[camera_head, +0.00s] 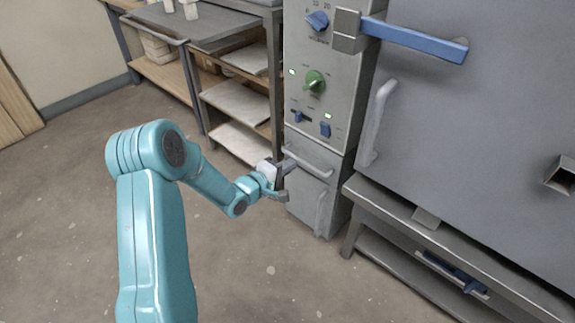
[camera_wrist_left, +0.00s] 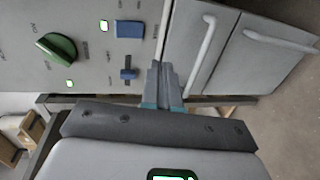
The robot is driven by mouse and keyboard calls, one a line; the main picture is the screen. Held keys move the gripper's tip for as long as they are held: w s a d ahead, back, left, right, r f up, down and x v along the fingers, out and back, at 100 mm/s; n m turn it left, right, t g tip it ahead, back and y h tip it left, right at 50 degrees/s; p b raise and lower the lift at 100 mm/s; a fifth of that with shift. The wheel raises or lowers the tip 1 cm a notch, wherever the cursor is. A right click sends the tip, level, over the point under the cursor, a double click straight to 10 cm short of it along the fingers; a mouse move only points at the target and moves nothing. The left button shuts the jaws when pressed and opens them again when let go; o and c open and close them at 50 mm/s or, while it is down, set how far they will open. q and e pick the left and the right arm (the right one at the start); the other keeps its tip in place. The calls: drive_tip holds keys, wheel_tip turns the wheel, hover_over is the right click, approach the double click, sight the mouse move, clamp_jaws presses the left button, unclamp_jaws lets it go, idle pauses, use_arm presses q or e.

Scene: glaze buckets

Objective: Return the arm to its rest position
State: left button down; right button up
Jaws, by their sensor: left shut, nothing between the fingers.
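My left arm comes in from the lower left in the head view. Its gripper (camera_head: 284,180) is in front of the lower part of a grey control cabinet (camera_head: 310,120). In the left wrist view the fingers (camera_wrist_left: 161,85) are together with nothing between them, and the cabinet's panel and handles lie beyond them. I cannot tell whether the fingers touch the cabinet. The panel has a green knob (camera_head: 315,81), a blue knob (camera_head: 317,20) and a blue switch (camera_head: 325,129). The green knob also shows in the left wrist view (camera_wrist_left: 56,48). My right gripper is not in view.
A large grey kiln (camera_head: 480,130) with a blue lever (camera_head: 415,40) stands at the right on a metal stand (camera_head: 440,245). A shelf rack (camera_head: 235,98) and a work table (camera_head: 150,35) stand at the back. The floor at left is clear.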

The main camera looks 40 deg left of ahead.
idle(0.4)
use_arm(q)
drive_tip(key=d+f+m+g+h, duration=0.1)
drive_tip(key=d+f+g+h, duration=0.2)
drive_tip(key=d, duration=1.1)
drive_tip(key=s+d+f+m+g, duration=0.2)
drive_tip(key=s+d+f+g, duration=0.1)
drive_tip(key=s+d+f, duration=0.45)
drive_tip(key=s+d+f+m+g, duration=0.3)
drive_tip(key=s+f+m+g, duration=0.2)
drive_tip(key=s, duration=0.5)
drive_tip(key=s+d+f+m+g, duration=0.2)
drive_tip(key=s+f+m+g, duration=0.25)
drive_tip(key=s, duration=0.55)
wheel_tip(320, 180, up, 25)
drive_tip(key=m+p, duration=0.2)
drive_tip(key=p, duration=2.3)
drive_tip(key=shift+s+d+p, duration=0.2)
drive_tip(key=shift+s+p, duration=0.05)
drive_tip(key=shift+p, duration=0.15)
